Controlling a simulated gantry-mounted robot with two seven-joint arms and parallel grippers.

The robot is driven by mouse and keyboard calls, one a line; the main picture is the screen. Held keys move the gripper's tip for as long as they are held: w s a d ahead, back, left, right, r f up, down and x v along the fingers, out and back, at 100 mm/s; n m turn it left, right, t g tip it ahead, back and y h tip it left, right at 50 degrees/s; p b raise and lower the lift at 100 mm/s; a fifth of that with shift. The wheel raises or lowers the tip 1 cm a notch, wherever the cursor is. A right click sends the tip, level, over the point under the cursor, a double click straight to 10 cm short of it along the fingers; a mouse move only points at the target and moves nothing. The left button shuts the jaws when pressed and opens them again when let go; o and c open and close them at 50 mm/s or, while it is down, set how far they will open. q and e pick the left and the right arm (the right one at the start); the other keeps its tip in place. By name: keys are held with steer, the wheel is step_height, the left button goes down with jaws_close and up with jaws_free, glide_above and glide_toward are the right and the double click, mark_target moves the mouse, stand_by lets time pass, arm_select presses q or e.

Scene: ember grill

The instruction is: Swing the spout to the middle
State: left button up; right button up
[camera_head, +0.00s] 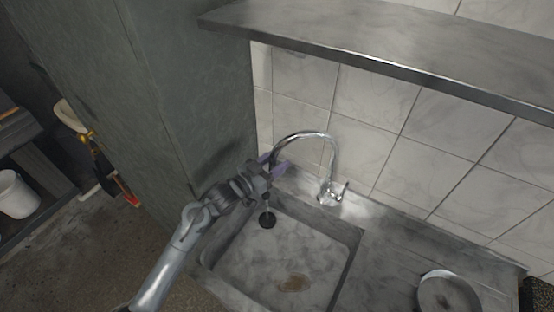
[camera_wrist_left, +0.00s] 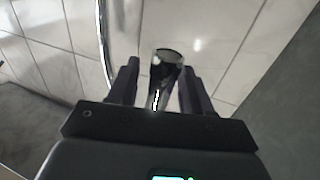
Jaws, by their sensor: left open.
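The chrome spout (camera_head: 318,134) arcs up from the tap base (camera_head: 329,193) at the back of the sink and swings out to the left, its end over the sink's left side. My left gripper (camera_head: 271,165) is at the spout's hanging end, and its purple fingers hide part of it. In the left wrist view, the open fingers (camera_wrist_left: 157,85) stand on either side of the dark, shiny spout end (camera_wrist_left: 167,62), with a visible gap on at least the right side. The curved pipe (camera_wrist_left: 103,35) shows at the left there. My right gripper is not in view.
The steel sink (camera_head: 345,240) has a dark drain (camera_head: 267,220) and a brown stain. A round pan (camera_head: 447,292) sits on the counter at right. A green-grey pillar (camera_head: 190,90) stands close at left.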

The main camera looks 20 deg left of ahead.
arm_select(q)
steer(key=shift+w+d, duration=0.1)
steer(key=shift+w, duration=0.2)
jaws_close()
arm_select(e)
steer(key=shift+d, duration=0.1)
arm_select(q)
steer(key=shift+s+d, duration=0.1)
